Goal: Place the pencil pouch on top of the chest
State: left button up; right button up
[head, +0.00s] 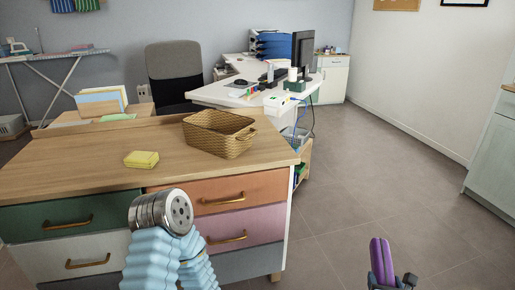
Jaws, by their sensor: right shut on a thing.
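The purple pencil pouch (382,258) stands upright in my right gripper (392,281) at the bottom right edge of the head view. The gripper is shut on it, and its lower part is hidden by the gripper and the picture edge. The pouch is over the floor, to the right of the chest and apart from it. The chest (80,165) is at the left, with a wooden top and coloured drawers. My left gripper is not in view.
A wicker basket (218,134) and a yellow sponge-like block (141,159) sit on the chest top. Its left part and front right are bare. A white desk (216,94) and a grey chair (174,66) stand behind. The floor (355,185) at right is clear.

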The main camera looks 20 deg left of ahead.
aim_at(172, 148)
jog(key=u, duration=1.75)
